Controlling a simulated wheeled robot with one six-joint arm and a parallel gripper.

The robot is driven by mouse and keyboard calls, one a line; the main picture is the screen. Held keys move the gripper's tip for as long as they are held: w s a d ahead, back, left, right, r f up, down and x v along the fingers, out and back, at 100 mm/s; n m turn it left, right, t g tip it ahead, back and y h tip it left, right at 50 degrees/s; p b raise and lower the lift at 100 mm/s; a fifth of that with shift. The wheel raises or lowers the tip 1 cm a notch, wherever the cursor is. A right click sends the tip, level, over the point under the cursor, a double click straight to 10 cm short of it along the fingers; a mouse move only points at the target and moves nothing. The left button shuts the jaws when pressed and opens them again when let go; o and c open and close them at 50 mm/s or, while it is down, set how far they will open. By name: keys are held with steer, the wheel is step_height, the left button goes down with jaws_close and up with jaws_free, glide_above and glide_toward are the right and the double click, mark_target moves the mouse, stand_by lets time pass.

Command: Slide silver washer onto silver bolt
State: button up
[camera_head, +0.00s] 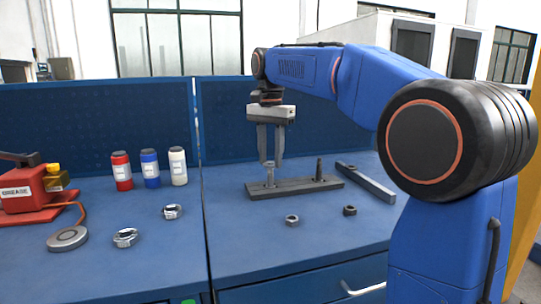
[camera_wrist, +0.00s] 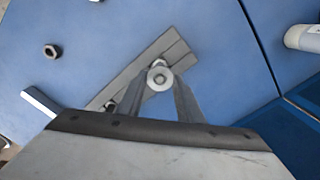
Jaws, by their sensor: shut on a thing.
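My gripper (camera_head: 270,162) points straight down over the left end of a dark base plate (camera_head: 296,187). The silver bolt (camera_head: 270,179) stands upright on that plate, directly below the fingertips. In the wrist view, my gripper (camera_wrist: 160,84) is shut on the silver washer (camera_wrist: 159,78), a bright ring between the fingertips. The washer lies over the bolt's spot; a round grey-green centre shows in its hole. I cannot tell whether the ring is around the bolt's tip or just above it. A dark bolt (camera_head: 319,169) stands at the plate's right part.
A silver nut (camera_head: 292,220) and a dark nut (camera_head: 350,210) lie in front of the plate. A grey bar (camera_head: 366,183) lies to its right. On the left table are bottles (camera_head: 150,168), two silver rings (camera_head: 125,238) and a red grease unit (camera_head: 28,190).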

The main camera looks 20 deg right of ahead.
steer(key=o, duration=1.1)
steer(key=shift+o, duration=0.2)
steer(key=shift+r, duration=0.1)
